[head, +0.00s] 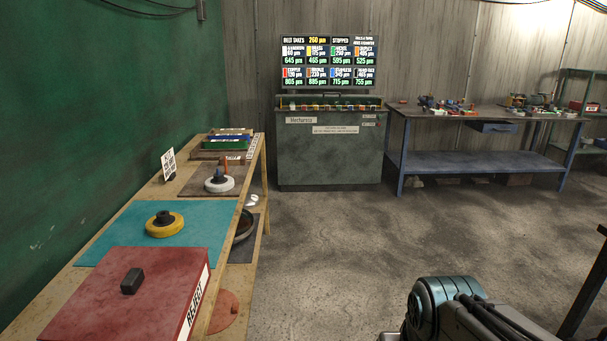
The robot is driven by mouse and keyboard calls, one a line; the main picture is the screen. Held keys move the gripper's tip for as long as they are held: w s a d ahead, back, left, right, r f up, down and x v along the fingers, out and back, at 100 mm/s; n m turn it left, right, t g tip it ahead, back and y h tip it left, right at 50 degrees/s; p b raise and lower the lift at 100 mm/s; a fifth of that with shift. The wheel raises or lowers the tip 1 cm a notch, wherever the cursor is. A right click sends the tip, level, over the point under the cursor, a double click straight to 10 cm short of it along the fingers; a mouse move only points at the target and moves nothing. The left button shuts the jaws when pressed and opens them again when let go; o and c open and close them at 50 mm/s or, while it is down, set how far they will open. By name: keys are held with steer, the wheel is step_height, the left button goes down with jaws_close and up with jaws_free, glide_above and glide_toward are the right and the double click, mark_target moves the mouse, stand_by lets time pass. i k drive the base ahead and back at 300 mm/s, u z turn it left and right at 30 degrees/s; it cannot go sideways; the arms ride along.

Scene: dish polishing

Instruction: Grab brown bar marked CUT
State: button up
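Several coloured bars lie stacked at the far end of the wooden bench on the left. A brown bar (205,155) with a small white label (235,157) is at the near side of this group, but the lettering is too small to read. A green bar (224,146) and a blue-and-white bar (230,133) lie just behind it. Part of my arm shows at the bottom right, far from the bars. My gripper is not in view.
The wooden bench (75,268) holds a red REJECT box (165,290), a yellow wheel (160,228) on a teal mat (215,213), and a white wheel (215,185). A sign (168,162) stands by the wall. The floor (330,235) right of the bench is clear.

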mark_target(230, 161)
steer(key=z, duration=0.15)
steer(key=i, duration=3.1)
steer(key=u, duration=1.35)
steer(key=i, duration=1.15)
steer(key=u, duration=0.7)
